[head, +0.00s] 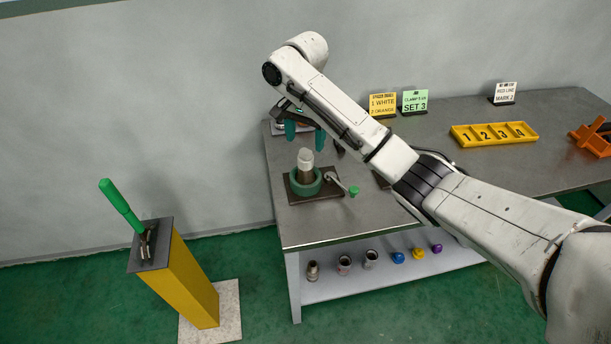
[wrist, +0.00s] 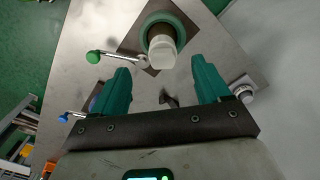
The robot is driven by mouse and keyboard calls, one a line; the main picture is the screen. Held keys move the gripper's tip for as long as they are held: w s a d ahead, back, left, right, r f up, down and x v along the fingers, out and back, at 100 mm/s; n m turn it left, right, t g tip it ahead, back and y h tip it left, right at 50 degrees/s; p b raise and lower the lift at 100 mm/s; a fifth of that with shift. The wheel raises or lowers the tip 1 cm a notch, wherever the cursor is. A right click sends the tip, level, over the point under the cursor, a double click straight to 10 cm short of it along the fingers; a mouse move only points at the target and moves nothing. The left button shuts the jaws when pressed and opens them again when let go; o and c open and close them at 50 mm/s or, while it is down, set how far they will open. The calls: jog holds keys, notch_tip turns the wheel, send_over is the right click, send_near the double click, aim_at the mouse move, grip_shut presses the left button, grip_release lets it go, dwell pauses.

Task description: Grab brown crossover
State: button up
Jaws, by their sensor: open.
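A green round vise (head: 305,187) on a dark plate stands near the front left corner of the metal table. A brown piece (head: 306,173) stands upright in its ring, with a whitish piece (head: 305,157) on top. In the wrist view the brown piece (wrist: 158,29) and whitish piece (wrist: 162,54) show at the top middle. My gripper (head: 305,134) is open and empty above and behind the vise. In the wrist view its teal fingers (wrist: 160,68) are apart, with the whitish piece just beyond the gap. Whether the brown piece is the crossover I cannot tell.
A green-tipped handle (head: 353,190) sticks out right of the vise. A lower shelf (head: 400,276) holds a brownish fitting (head: 313,271), other fittings and coloured caps. A yellow numbered tray (head: 495,133) is farther right. A yellow post (head: 188,285) with a green lever stands left of the table.

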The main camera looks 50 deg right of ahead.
aim_at(305, 161)
notch_tip(305, 161, down, 5)
jog(key=shift+r, duration=0.1)
jog(key=shift+w+d+f+p, duration=0.1)
jog(key=shift+d+f+p, duration=0.05)
jog(key=shift+f, duration=0.7)
jog(key=shift+w+d+f+p, duration=0.1)
jog(key=shift+f+p, duration=0.05)
jog(key=shift+f, duration=0.75)
jog(key=shift+w+d+f+p, duration=0.1)
jog(key=shift+d+f+p, duration=0.05)
jog(key=shift+f, duration=0.7)
jog(key=shift+c, duration=0.4)
grip_shut()
jog(key=shift+r, duration=0.1)
